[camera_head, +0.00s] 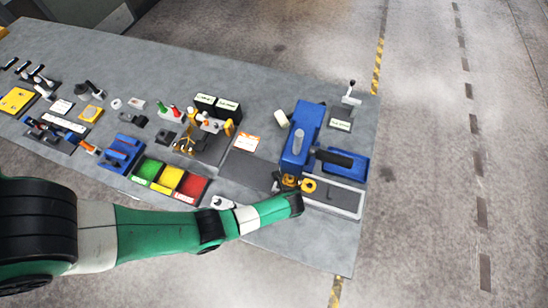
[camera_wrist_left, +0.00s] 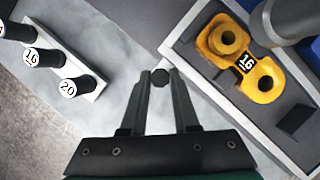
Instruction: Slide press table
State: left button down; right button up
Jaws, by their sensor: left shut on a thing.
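The press table (camera_wrist_left: 205,92) is a dark bed with a pale rim in the left wrist view; its rim also shows in the head view (camera_head: 335,211). In the head view my left gripper (camera_head: 278,184) is at the table's left end, partly hidden by my arm. My right gripper is out of view.
A pale rack (camera_wrist_left: 62,62) with numbered pins lies left of the gripper. Green, yellow and red bins (camera_head: 170,178), a blue block (camera_head: 122,152) and several tools occupy the bench to the left. The bench's right edge is close beyond the press.

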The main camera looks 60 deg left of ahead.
pick_arm(q)
jog(key=shift+w+d, duration=0.1)
jog(key=shift+w, duration=0.05)
jog(key=c, duration=0.7)
grip_release()
jog(key=shift+w+d, duration=0.1)
jog(key=shift+o, duration=0.2)
jog(key=shift+r, duration=0.25)
jog(key=p+v, duration=0.3)
jog(key=v, duration=0.8)
